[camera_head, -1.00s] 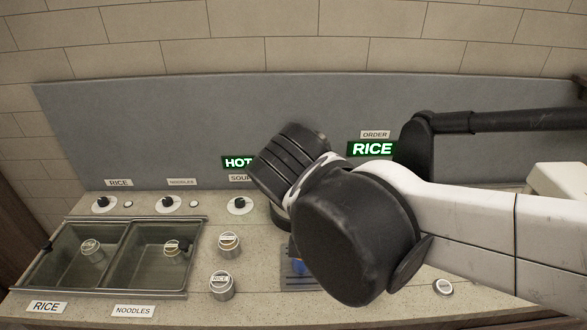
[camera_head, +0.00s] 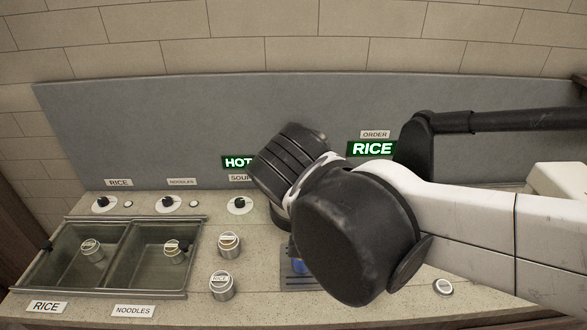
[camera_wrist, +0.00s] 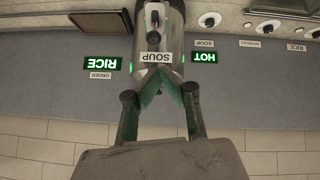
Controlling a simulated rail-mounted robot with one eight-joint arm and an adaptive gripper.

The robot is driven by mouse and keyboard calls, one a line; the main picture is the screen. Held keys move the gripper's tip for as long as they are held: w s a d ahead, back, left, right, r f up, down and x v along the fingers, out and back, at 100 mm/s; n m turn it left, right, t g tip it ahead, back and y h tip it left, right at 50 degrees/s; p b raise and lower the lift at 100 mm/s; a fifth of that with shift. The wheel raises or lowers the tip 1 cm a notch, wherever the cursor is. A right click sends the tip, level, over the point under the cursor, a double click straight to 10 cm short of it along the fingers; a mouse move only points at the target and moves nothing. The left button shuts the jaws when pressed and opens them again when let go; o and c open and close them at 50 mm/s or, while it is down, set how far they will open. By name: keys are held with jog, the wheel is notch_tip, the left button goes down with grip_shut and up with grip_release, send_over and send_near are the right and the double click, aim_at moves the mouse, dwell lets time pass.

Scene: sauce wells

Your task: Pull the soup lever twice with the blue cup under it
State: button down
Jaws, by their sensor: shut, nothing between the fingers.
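The metal soup dispenser (camera_wrist: 172,20) with a SOUP label (camera_wrist: 161,57) shows upside down in the wrist view. A black handle (camera_wrist: 153,38) on its front looks like the lever. My gripper (camera_wrist: 160,80) is shut and empty, its green-padded fingers angled together just at the dispenser's labelled end; I cannot tell whether they touch it. In the head view, the blue cup (camera_head: 299,266) stands on a dark drip plate (camera_head: 291,284), partly hidden by my arm. The dispenser and my gripper are hidden behind my arm there.
Two sunken wells (camera_head: 120,293) with metal containers in them sit at the left. Two metal canisters (camera_head: 222,285) (camera_head: 229,244) stand left of the drip plate. Knobs (camera_head: 240,205) line the back. Lit HOT (camera_head: 238,162) and RICE (camera_head: 372,148) signs are on the grey back panel.

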dwell(0.4)
jog(key=w+g, duration=0.2)
jog(key=w, duration=0.1)
jog(key=w+d+f+g+p, duration=0.1)
jog(key=w+g, duration=0.2)
jog(key=w+n+g+p, duration=0.1)
jog(key=w+g, duration=0.1)
jog(key=w, duration=0.1)
jog(key=shift+d+f+g, duration=0.15)
jog(key=shift+f+g, duration=0.05)
jog(key=shift+g, duration=0.2)
jog(key=shift+w+d+f+n+g+p, duration=0.1)
jog(key=shift+w+n+g+p, duration=0.1)
jog(key=shift+w+g, duration=0.3)
jog(key=shift+w+d+f+n+g+p, duration=0.1)
jog(key=shift+w+n+g+p, duration=0.1)
jog(key=shift+w+g, duration=0.3)
jog(key=shift+f, duration=0.2)
jog(key=f+b, duration=0.1)
jog(key=f, duration=0.1)
jog(key=f+b, duration=0.1)
jog(key=f, duration=0.1)
jog(key=f+b, duration=0.1)
jog(key=shift+s+f, duration=0.35)
jog(key=shift+f, duration=0.05)
jog(key=shift+s+f+b, duration=0.15)
jog(key=shift+f+b, duration=0.25)
jog(key=shift+b, duration=0.05)
jog(key=shift+d+f, duration=0.1)
jog(key=shift+f, duration=0.05)
